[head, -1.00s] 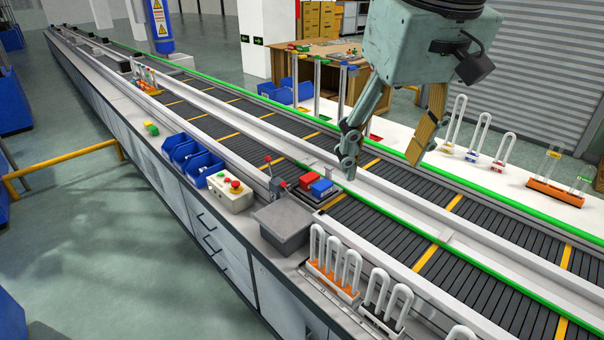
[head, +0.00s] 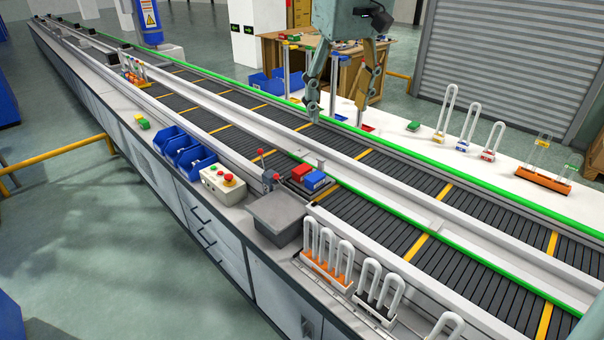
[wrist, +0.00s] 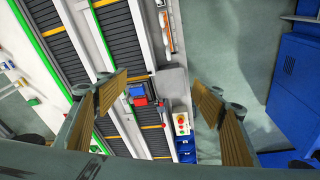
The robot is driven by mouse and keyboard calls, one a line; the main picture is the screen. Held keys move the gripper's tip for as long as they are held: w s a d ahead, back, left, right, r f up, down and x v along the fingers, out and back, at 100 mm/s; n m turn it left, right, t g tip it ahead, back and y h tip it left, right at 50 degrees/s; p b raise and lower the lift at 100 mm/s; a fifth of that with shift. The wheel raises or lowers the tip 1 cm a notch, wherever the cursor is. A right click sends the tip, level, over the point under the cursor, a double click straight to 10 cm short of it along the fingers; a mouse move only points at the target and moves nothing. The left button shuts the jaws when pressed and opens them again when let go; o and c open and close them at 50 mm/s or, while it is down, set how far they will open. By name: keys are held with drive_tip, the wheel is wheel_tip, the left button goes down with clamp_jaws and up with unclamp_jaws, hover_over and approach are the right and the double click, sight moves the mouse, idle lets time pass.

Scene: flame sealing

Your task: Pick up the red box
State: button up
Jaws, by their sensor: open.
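My gripper (head: 338,106) is open and empty, raised above the far conveyor side, behind and to the right of the red box in the head view. In the wrist view its two fingers (wrist: 158,86) are wide apart, well above the boxes.
A grey block (head: 274,218), a control box with a red button (head: 223,186) and a lever (head: 266,172) stand near the red box. Racks of white U-tubes (head: 326,255) stand in front. Blue bins (head: 186,152) are to the left.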

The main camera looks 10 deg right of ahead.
drive_tip(key=w+f+n+p, duration=0.1)
drive_tip(key=w+f, duration=0.3)
drive_tip(key=w, duration=0.9)
drive_tip(key=n+g+p, duration=0.2)
drive_tip(key=n+p, duration=0.1)
hover_over(302, 168)
wheel_tip(302, 168, down, 28)
drive_tip(key=shift+s+a+r, duration=0.1)
drive_tip(key=shift+r, duration=0.05)
drive_tip(key=shift+f, duration=4.3)
drive_tip(key=shift+f, duration=0.15)
drive_tip(key=shift+f, duration=2.45)
